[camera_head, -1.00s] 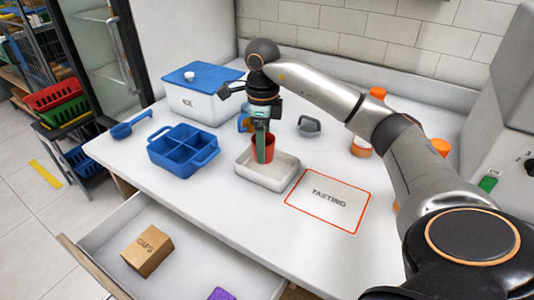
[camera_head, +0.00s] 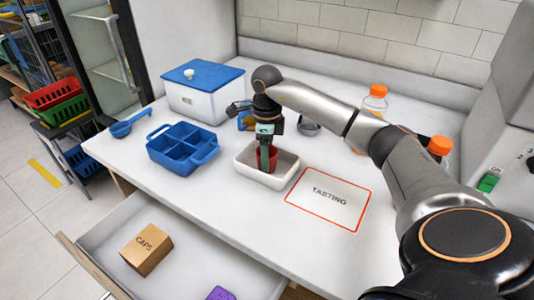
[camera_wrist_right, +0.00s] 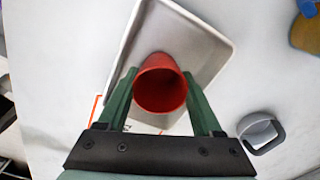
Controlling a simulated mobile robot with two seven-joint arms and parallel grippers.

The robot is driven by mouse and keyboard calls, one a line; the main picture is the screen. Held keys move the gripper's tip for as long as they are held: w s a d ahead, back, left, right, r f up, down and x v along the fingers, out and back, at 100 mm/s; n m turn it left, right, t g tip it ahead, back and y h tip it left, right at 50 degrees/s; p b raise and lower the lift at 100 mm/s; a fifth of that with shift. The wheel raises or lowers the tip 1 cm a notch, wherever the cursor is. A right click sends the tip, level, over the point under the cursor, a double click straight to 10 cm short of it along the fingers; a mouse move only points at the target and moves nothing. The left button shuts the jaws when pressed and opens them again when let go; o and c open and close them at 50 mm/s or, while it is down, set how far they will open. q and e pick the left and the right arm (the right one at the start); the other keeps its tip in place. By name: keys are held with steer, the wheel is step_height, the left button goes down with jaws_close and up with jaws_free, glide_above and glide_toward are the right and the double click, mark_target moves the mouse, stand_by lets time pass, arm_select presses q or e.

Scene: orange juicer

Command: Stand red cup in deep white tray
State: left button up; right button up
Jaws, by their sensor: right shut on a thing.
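The red cup (camera_head: 273,158) is upright and empty, held between the green fingers of my right gripper (camera_head: 266,166). In the right wrist view I look down into the open mouth of the cup (camera_wrist_right: 160,84), with a finger on either side. The deep white tray (camera_head: 256,177) sits on the counter under the gripper. The cup's lower part is down inside the tray's walls; I cannot tell whether its base touches the tray floor. The tray (camera_wrist_right: 203,45) also shows around the cup in the wrist view. My left gripper is not in view.
A blue divided caddy (camera_head: 183,149) stands left of the tray, with a white box with a blue lid (camera_head: 204,96) behind. A tasting mat (camera_head: 328,200) lies right of the tray. The front drawer (camera_head: 188,225) is open.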

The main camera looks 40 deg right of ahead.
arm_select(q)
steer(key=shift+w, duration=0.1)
arm_select(e)
steer(key=o, duration=1.3)
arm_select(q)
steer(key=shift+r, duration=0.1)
arm_select(e)
steer(key=shift+r, duration=0.4)
arm_select(q)
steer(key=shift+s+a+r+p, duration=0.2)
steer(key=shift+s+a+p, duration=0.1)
steer(key=shift+p, duration=0.55)
arm_select(e)
steer(key=shift+r, duration=5.7)
